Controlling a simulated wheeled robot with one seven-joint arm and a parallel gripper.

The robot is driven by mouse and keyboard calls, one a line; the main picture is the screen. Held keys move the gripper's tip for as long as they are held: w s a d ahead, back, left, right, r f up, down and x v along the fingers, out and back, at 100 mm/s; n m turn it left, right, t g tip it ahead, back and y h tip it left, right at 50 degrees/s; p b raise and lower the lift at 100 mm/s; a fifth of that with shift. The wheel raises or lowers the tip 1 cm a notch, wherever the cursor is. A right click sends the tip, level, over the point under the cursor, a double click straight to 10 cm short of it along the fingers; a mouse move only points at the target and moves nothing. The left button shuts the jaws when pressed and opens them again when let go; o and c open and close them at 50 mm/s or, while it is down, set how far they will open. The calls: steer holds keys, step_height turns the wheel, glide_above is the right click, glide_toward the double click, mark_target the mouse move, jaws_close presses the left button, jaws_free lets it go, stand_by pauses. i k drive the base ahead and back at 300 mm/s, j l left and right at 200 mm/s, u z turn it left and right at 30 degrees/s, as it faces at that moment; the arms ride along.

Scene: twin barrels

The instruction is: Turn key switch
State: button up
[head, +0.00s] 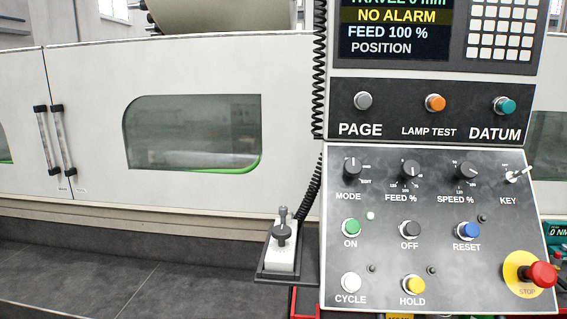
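The key switch (513,177) is at the upper right of the grey lower control panel (380,285), above the label KEY. It has a round silver lock with a key in it, and the key's bow points up and to the right. My gripper and arm do not show in the head view.
Mode, feed and speed knobs (466,170) are left of the key. Below are several push buttons and a red stop button (543,274) that sticks out. A white pendant (283,245) on a shelf and a coiled black cable (319,80) are left of the panel.

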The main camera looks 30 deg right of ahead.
mark_target(513, 176)
steer(key=z, duration=2.5)
